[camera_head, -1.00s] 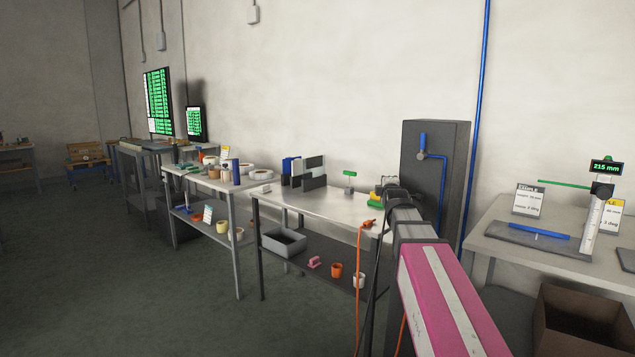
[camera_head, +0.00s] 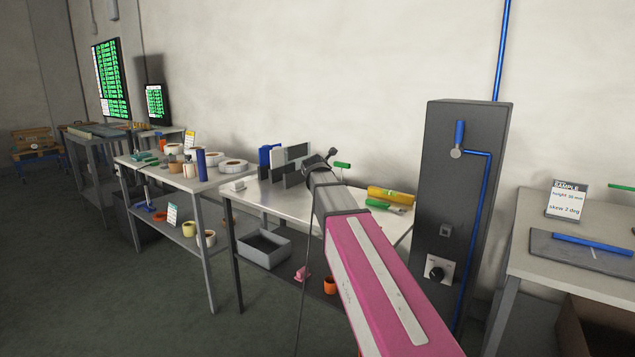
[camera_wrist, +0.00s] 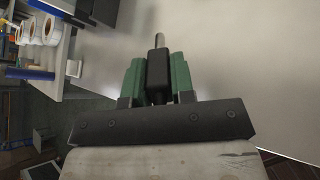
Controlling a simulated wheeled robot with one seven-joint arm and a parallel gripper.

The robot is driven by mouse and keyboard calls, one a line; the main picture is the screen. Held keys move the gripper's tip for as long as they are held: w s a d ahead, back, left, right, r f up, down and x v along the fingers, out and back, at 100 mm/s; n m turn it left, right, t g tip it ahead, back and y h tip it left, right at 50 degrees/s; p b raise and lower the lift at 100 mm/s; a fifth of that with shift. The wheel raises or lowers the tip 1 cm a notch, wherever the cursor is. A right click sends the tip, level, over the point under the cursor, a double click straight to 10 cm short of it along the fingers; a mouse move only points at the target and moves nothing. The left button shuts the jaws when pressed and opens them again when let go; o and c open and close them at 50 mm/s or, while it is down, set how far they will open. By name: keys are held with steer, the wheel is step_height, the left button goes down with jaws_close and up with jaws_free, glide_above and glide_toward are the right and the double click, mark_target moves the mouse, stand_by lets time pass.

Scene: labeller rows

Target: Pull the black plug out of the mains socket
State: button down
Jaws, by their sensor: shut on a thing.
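My gripper (camera_wrist: 157,62) is shut on the black plug (camera_wrist: 157,74), held between its two green fingers in the wrist view. A bare metal pin sticks out from the plug's far end, with open space around it. I cannot make out for certain which fitting is the mains socket.
Yellow and green items (camera_head: 390,196) lie on the table's right. Grey dividers (camera_head: 290,165) stand at its back.

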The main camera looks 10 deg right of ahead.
steer(key=n, duration=0.1)
steer(key=f+n+h, duration=0.1)
steer(key=n+g+h, duration=0.1)
steer(key=shift+w+d+f, duration=0.3)
steer(key=shift+w+f, duration=0.05)
steer(key=shift+f, duration=0.05)
steer(key=shift+f, duration=4.7)
steer(key=shift+f, duration=0.1)
steer(key=c, duration=0.9)
jaws_free()
